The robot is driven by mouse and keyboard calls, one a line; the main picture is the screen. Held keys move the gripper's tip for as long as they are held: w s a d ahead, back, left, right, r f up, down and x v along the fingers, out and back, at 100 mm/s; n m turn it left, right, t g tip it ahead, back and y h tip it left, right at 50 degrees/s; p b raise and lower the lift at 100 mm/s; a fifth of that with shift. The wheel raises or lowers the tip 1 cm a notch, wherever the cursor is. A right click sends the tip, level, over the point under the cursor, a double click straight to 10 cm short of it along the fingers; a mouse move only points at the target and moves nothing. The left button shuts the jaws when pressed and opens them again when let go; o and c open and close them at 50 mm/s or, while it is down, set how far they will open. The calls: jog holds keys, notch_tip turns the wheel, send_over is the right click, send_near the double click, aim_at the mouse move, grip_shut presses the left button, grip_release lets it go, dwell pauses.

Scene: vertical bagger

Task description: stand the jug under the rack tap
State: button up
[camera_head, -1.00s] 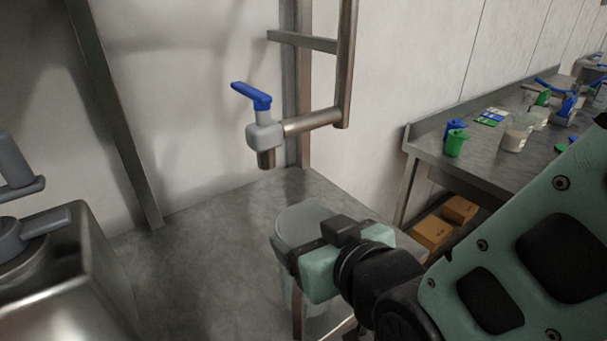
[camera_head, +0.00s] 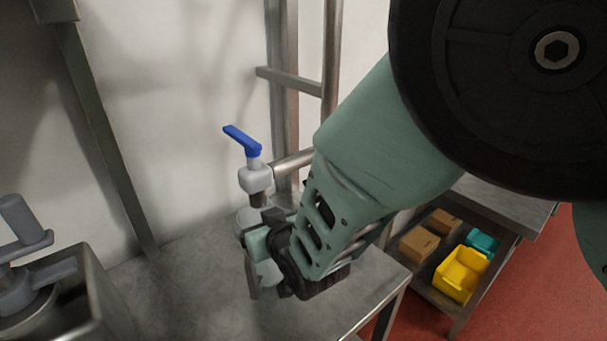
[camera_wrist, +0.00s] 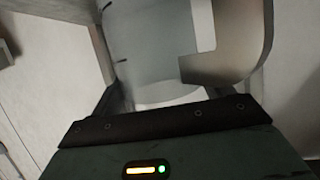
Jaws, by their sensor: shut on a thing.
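The rack tap (camera_head: 255,180) has a grey body, a blue lever (camera_head: 243,140) and a short steel spout pointing down. The jug (camera_head: 268,272) is translucent and upright, with its top right below the spout in the head view. My gripper (camera_head: 258,243) is shut on the jug and hides much of it. In the wrist view the jug (camera_wrist: 155,60) fills the middle, beyond my gripper's dark edge (camera_wrist: 160,120). I cannot tell whether the jug's base touches the steel table (camera_head: 190,290).
A steel machine with a grey handle (camera_head: 25,235) stands at the left. Steel rack posts (camera_head: 283,90) rise behind the tap. At right, a lower shelf holds cardboard boxes (camera_head: 420,243) and a yellow bin (camera_head: 461,272).

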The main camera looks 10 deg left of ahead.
jog(key=shift+f, duration=0.5)
jog(key=shift+f, duration=0.2)
jog(key=o, duration=1.3)
jog(key=shift+r, duration=0.1)
